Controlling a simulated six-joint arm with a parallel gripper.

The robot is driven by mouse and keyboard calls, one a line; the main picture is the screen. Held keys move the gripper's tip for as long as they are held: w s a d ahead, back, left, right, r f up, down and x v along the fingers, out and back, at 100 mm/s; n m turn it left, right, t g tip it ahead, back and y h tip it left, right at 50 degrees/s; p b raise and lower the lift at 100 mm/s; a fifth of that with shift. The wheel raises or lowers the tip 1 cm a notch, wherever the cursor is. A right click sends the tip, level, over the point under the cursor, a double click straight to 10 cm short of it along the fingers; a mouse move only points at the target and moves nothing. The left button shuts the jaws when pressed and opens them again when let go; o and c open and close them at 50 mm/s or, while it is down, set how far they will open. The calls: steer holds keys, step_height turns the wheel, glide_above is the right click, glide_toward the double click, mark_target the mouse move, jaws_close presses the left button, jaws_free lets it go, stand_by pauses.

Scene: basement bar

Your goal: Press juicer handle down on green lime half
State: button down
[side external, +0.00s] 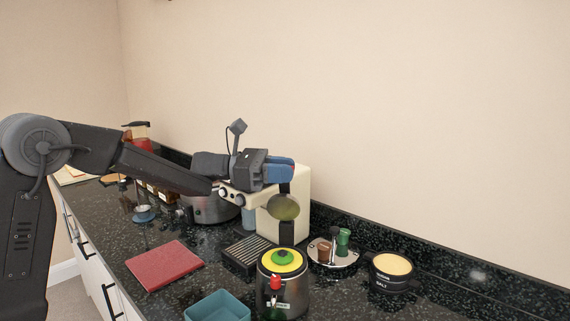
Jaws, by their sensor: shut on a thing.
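The juicer (294,291) is a steel cylinder with a yellow top at the front of the counter. A green round piece (290,260), apparently the lime half, sits on the yellow top; a small dark spot shows at its middle. A black post (287,230) rises behind it. An olive-green dome (284,207), apparently the juicer's press, hangs above the lime, clear of it. My gripper (282,174), with blue fingers, is above the dome and shut on a dark piece, apparently the juicer handle (285,188). The fingers hide most of it.
A cream coffee machine (303,190) stands behind my gripper. A tray (343,260) with brown and green items and a black salt cup (391,280) are right.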

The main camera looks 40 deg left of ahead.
mark_target(275, 274)
steer(key=s+d+f+m, duration=0.2)
steer(key=s+f+m, duration=0.1)
steer(key=f+m, duration=0.1)
steer(key=s+d+f+m, duration=0.2)
steer(key=f+m, duration=0.2)
steer(key=f, duration=0.1)
steer(key=s+d+f+m, duration=0.2)
steer(key=s+f+m, duration=0.1)
steer(key=f+m, duration=0.1)
steer(key=shift+s+f+m, duration=0.15)
steer(key=shift+s+m, duration=0.2)
steer(key=shift+m, duration=0.05)
steer(key=shift+f, duration=0.9)
steer(key=shift+a+f, duration=0.1)
steer(key=c, duration=1)
jaws_free()
